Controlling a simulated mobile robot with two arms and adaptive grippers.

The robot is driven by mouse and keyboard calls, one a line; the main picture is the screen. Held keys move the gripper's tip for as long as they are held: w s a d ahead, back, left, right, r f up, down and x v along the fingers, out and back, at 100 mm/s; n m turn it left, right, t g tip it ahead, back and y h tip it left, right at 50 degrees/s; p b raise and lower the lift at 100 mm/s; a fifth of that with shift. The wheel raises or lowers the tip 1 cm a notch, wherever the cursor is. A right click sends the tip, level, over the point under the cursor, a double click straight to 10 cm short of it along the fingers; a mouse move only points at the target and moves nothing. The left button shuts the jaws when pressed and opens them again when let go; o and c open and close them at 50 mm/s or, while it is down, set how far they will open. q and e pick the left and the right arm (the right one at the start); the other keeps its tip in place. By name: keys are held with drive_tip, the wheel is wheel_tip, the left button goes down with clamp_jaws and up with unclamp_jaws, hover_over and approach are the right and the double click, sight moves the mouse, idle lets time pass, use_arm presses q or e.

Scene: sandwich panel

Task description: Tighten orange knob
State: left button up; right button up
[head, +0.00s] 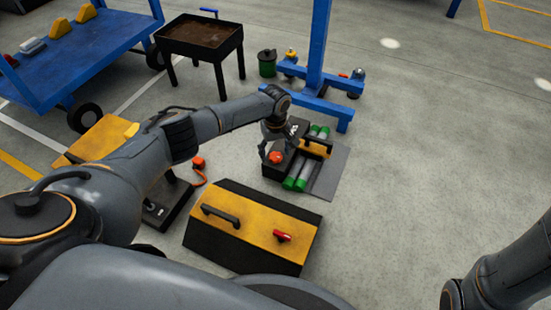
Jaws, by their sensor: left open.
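The orange knob (276,157) shows as a round orange shape on a dark box near the middle of the head view. My left arm reaches in from the left, and its gripper (269,152) points down at the knob. The gripper is open, with its fingers around or just beside the knob; I cannot tell whether they touch it. The fingers and the wrist hide part of the knob and of the dark box. Part of my right arm shows at the lower right, but its gripper is not in view.
Beside the knob lie green-ended cylinders (306,158) on a grey plate (328,176). A yellow-topped box (247,221) with a black handle and red knob (282,236) stands nearer. An orange-red item (198,162) with a cable is left. Floor at right is clear.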

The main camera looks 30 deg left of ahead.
use_arm(q)
drive_tip(key=shift+f, duration=0.45)
